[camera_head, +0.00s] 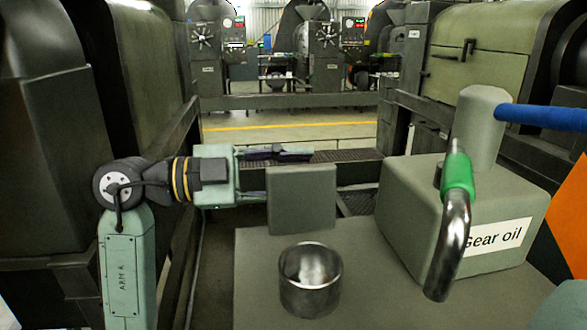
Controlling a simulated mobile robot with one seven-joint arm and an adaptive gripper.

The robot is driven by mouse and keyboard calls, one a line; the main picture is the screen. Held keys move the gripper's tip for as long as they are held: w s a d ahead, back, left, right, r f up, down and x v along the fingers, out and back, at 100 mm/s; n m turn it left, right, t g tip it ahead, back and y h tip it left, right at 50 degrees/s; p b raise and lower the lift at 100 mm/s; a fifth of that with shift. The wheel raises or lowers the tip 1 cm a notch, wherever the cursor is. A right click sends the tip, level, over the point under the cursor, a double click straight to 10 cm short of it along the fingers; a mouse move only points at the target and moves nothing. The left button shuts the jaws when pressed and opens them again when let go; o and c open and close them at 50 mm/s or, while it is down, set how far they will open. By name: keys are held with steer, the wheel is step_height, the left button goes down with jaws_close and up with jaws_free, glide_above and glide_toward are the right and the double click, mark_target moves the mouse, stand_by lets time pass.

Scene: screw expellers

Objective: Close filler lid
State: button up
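An upright square grey-green plate (302,198), which looks like the filler lid standing open, rises at the back edge of a grey-green top surface (262,272). Just in front of it is a round, open metal filler neck (310,283), its mouth uncovered. My gripper (287,166) points right from the left side, at the plate's height and seemingly behind it. Its dark upper finger shows above the plate's top edge. The lower finger runs toward the plate's left edge, where its tip is hidden. The fingers are spread apart with nothing seen between them. Contact with the plate cannot be told.
A gear oil can (415,205) stands right of the neck, with a green-collared metal spout (457,225) and a blue bar (545,117). Dark machine housings and a rail (175,140) flank my arm on the left. More machines stand beyond a yellow floor line.

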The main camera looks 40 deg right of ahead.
steer(key=shift+c, duration=0.3)
jaws_close()
steer(key=shift+w+r, duration=0.1)
stand_by(0.4)
